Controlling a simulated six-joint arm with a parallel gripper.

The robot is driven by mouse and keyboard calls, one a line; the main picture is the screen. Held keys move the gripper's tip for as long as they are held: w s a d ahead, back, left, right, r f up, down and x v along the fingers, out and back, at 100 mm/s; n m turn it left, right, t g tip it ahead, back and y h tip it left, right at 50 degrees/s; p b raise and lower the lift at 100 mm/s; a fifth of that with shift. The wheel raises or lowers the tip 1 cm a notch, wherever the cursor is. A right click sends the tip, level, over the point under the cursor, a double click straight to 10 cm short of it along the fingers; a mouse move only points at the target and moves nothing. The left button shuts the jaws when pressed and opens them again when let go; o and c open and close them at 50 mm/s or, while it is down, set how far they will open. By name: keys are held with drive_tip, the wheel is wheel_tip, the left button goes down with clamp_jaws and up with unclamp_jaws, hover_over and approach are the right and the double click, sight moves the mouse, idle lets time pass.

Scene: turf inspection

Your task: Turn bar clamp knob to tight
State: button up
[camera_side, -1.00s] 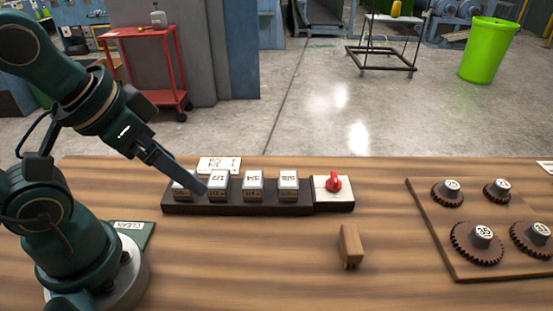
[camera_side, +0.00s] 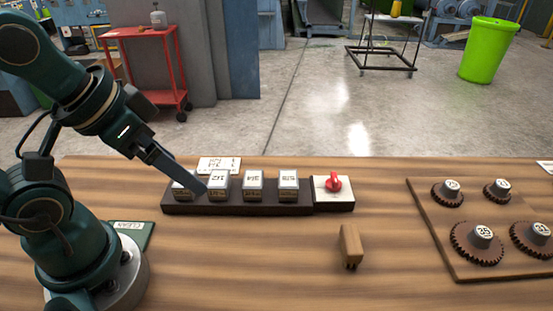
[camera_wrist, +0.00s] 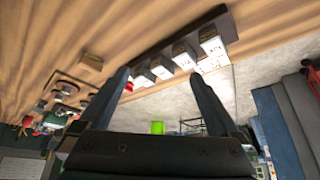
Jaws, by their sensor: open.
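The red knob (camera_side: 333,182) sits on a white plate on a dark block, at the right end of the dark bar (camera_side: 240,209). Several white-topped blocks marked with fractions stand along the bar. My gripper (camera_side: 203,190) is at the bar's left part, in front of the leftmost blocks in the side view, well left of the knob. In the wrist view my gripper (camera_wrist: 160,80) has its two fingers wide apart with nothing between them held. A bit of the red knob (camera_wrist: 128,87) shows beside the left finger, mostly hidden.
A wooden block (camera_side: 350,243) stands in front of the knob. A brown board (camera_side: 440,245) with several gears lies at the right. A green CLEAN mat (camera_side: 134,233) is at the left near my base. The table front centre is clear.

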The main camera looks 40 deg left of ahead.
drive_tip(key=c, duration=0.5)
drive_tip(key=shift+s+f+n, duration=0.1)
drive_tip(key=shift+s+n, duration=0.05)
drive_tip(key=shift+n, duration=0.25)
drive_tip(key=shift+c, duration=1)
drive_tip(key=w+a+r+n+y, duration=0.1)
drive_tip(key=w+r+n, duration=0.45)
drive_tip(key=r, duration=0.35)
drive_tip(key=n+g+y, duration=0.2)
drive_tip(key=n, duration=0.1)
hover_over(335, 178)
drive_tip(key=s, duration=0.1)
wheel_tip(335, 178, down, 11)
drive_tip(key=shift+m, duration=0.25)
drive_tip(key=f, duration=0.1)
drive_tip(key=d+f, duration=0.1)
drive_tip(key=f, duration=0.2)
drive_tip(key=shift+s+d+f, duration=0.2)
drive_tip(key=shift+s+d, duration=0.15)
drive_tip(key=shift+s, duration=0.05)
drive_tip(key=shift+x, duration=2.4)
drive_tip(key=shift+s, duration=0.1)
